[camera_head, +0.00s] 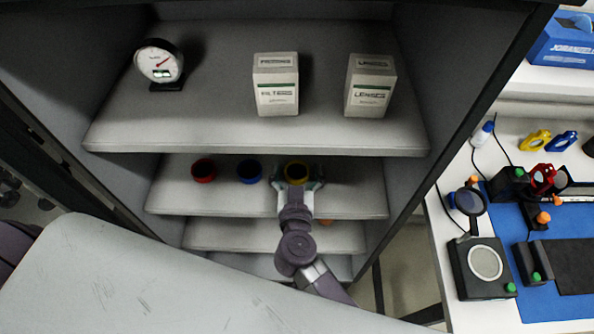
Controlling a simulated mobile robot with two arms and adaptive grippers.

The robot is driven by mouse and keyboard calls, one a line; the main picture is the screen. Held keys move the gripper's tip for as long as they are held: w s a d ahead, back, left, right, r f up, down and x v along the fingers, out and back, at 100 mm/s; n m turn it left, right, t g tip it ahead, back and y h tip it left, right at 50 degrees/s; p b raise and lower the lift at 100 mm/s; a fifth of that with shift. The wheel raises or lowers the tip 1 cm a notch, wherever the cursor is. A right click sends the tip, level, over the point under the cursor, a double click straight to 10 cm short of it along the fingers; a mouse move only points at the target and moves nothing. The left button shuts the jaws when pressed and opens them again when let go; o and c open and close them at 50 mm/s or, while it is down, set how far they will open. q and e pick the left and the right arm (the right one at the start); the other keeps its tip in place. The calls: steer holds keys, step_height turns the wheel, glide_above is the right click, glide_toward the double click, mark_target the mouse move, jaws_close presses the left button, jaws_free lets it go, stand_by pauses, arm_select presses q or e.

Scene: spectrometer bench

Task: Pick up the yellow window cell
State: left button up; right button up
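The yellow window cell (296,168) is a small ring with a dark middle. It is on the cabinet's middle shelf, right of a blue cell (249,171) and a red cell (204,170). My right gripper (297,181) reaches in from the front, its teal fingers spread to either side of the yellow cell. The gripper hides the cell's lower part, and I cannot tell whether the fingers touch it. My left gripper is not in view.
The upper shelf (210,130) overhangs the cells and holds a dial gauge (158,63) and two white boxes (276,85) (370,87). A cabinet wall (405,180) stands right of the gripper. A bench with a blue mat (550,305) and optical parts is at the right.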

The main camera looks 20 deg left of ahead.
mark_target(299, 173)
steer(key=c, duration=1.1)
steer(key=shift+r, duration=0.55)
steer(key=r, duration=0.1)
steer(key=r+p, duration=0.1)
steer(key=r, duration=0.1)
steer(key=shift+s+d+r, duration=0.25)
steer(key=shift+d, duration=0.05)
steer(key=shift+s+d+r+p, duration=0.25)
steer(key=shift+s+d+r, duration=0.8)
steer(key=shift+s+d, duration=0.25)
steer(key=shift+s+d+r+p, duration=0.25)
steer(key=shift+s+d+r, duration=0.8)
steer(key=shift+s+d, duration=0.2)
steer(key=shift+s+d+r+p, duration=0.25)
steer(key=shift+s+d+r, duration=0.8)
steer(key=shift+s+d, duration=0.25)
